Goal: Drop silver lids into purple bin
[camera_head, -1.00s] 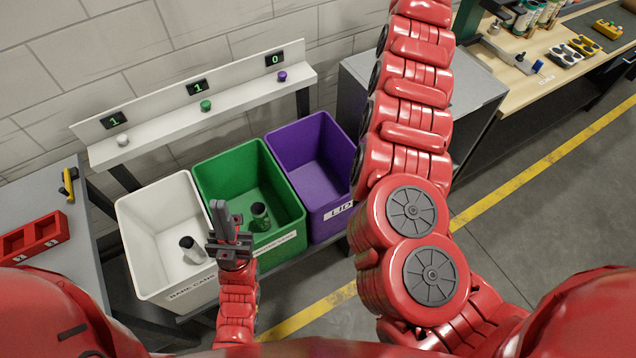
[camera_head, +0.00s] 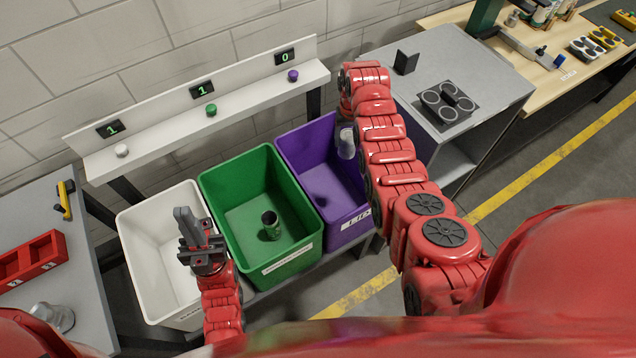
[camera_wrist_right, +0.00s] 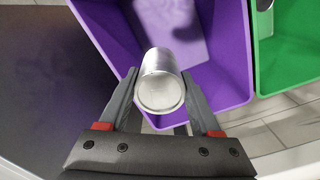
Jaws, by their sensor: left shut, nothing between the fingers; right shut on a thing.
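A silver lid (camera_wrist_right: 162,82), shaped like a short metal cylinder, sits between the fingers of my right gripper (camera_wrist_right: 160,78) in the right wrist view. In the head view the lid (camera_head: 346,142) hangs over the purple bin (camera_head: 301,157), beside my right arm, which hides the gripper and part of the bin. The purple bin (camera_wrist_right: 222,45) also shows beneath the lid in the wrist view. No lid shows on the visible part of its floor. My left gripper (camera_head: 187,222) is shut and empty above the white bin (camera_head: 143,222).
A green bin (camera_head: 232,190) holding a dark can (camera_head: 271,224) stands between the white and purple bins. A shelf (camera_head: 240,95) behind has counters reading 1, 1, 0. A grey table (camera_head: 465,60) stands right. A silver object (camera_head: 55,317) lies on the left table, partly hidden.

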